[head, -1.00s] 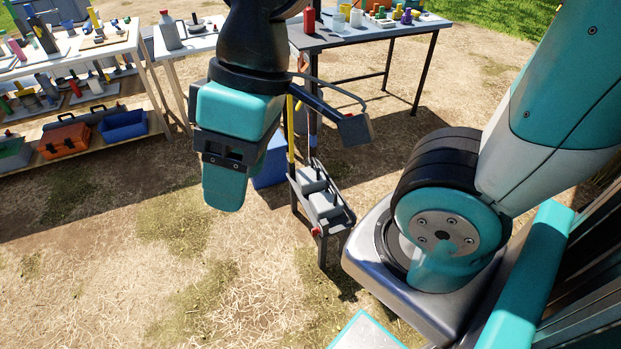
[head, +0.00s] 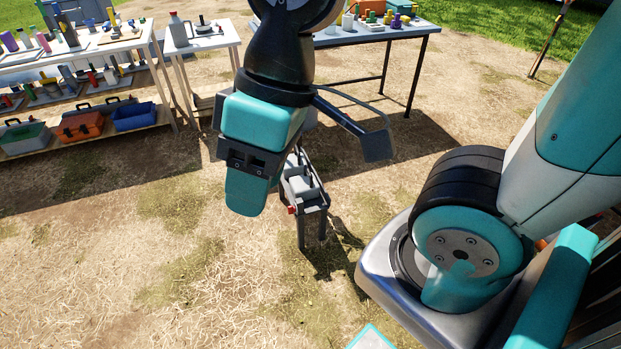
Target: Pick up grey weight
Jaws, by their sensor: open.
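I cannot pick out the grey weight for certain. A small dark-grey round piece with an upright stem (head: 203,25) stands on the small white table, but it is too small to identify. My gripper (head: 246,190), teal and black, hangs in the air in the middle of the view, pointing down. One teal finger shows clearly; the other is hidden behind it. Nothing shows held in it, and it is well apart from the tables.
A crowded shelf bench (head: 85,52) is at left, with an orange toolbox (head: 80,125) and blue bin (head: 134,117) below. A narrow grey stand (head: 310,208) is just behind my gripper. The foreground ground is clear.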

